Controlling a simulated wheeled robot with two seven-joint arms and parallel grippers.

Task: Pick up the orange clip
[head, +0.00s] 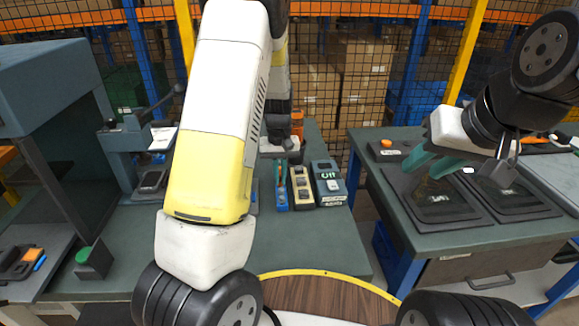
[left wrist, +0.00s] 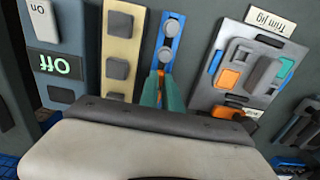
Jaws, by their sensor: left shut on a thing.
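My left gripper (left wrist: 165,92) has its teal fingers close together at the near end of a narrow blue strip holder (left wrist: 171,48) with round grey studs. A thin orange-red sliver, apparently the orange clip (left wrist: 160,73), shows between the fingertips; the rest is hidden. In the head view the left fingers (head: 280,170) show small beside the blue holder, and my own arm covers much of the area. My right gripper (head: 431,166) has its teal fingers apart and empty, over a dark pad on the right table.
Beside the holder stand a beige block with grey buttons (head: 302,187) and a blue-grey switch box (head: 328,185) reading Off. A trim jig (left wrist: 248,72) with orange and teal parts lies on the other side.

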